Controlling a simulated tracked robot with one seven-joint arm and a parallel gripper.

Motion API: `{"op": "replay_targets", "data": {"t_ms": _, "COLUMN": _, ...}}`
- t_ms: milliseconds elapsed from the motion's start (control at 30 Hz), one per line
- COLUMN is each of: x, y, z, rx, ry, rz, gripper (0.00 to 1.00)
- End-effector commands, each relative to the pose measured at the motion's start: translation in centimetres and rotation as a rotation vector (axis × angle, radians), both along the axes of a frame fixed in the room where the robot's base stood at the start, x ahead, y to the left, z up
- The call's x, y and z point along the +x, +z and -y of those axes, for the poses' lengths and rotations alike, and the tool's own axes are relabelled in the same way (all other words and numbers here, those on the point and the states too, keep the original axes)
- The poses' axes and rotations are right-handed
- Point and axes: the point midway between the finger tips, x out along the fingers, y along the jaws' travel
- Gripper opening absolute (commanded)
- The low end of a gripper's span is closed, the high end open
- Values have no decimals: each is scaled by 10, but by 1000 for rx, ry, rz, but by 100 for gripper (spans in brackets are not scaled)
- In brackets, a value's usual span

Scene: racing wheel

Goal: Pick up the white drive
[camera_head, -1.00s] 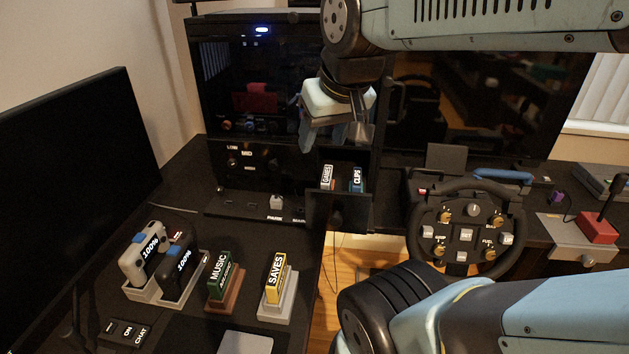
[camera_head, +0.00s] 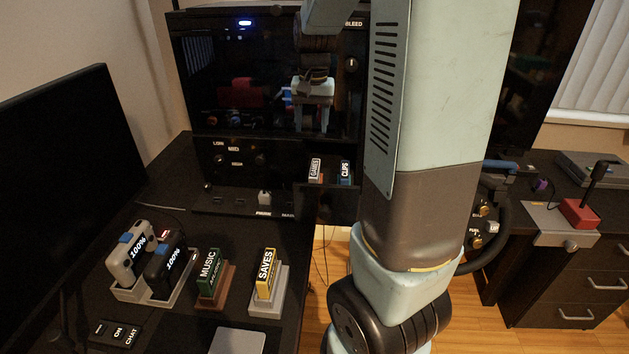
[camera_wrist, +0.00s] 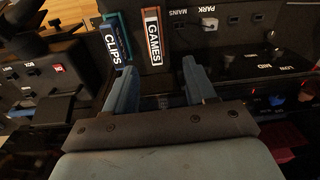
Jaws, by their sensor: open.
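No drive in view is plainly all white. The GAMES drive (camera_head: 314,170) has a white and orange edge around its dark label; it stands left of the blue CLIPS drive (camera_head: 345,172) on a dark ledge. In the wrist view the GAMES drive (camera_wrist: 153,36) lies just beyond the gap between my fingertips, and the CLIPS drive (camera_wrist: 114,40) lies beyond the left finger. My gripper (camera_head: 312,127) is open and empty, pointing down above these drives. Its two blue fingers also show in the wrist view (camera_wrist: 158,74), apart from both drives.
The MUSIC drive (camera_head: 209,275) and SAVES drive (camera_head: 265,274) stand in docks on the left desk, beside two battery-like units marked 100% (camera_head: 132,255). A glossy black panel (camera_head: 230,85) stands behind my gripper. My arm hides most of the steering wheel (camera_head: 492,235).

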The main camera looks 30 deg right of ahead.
Motion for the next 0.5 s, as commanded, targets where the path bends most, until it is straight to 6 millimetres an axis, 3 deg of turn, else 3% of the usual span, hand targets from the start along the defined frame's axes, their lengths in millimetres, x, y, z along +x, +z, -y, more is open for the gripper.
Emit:
{"op": "replay_targets", "data": {"t_ms": 200, "x": 19, "y": -22, "z": 16, "rx": -12, "ry": -59, "rz": -51, "gripper": 55}}
{"op": "replay_targets", "data": {"t_ms": 367, "x": 22, "y": -33, "z": 19, "rx": -13, "ry": -70, "rz": -62, "gripper": 55}}
{"op": "replay_targets", "data": {"t_ms": 500, "x": 21, "y": -54, "z": 19, "rx": -14, "ry": -71, "rz": -64, "gripper": 55}}
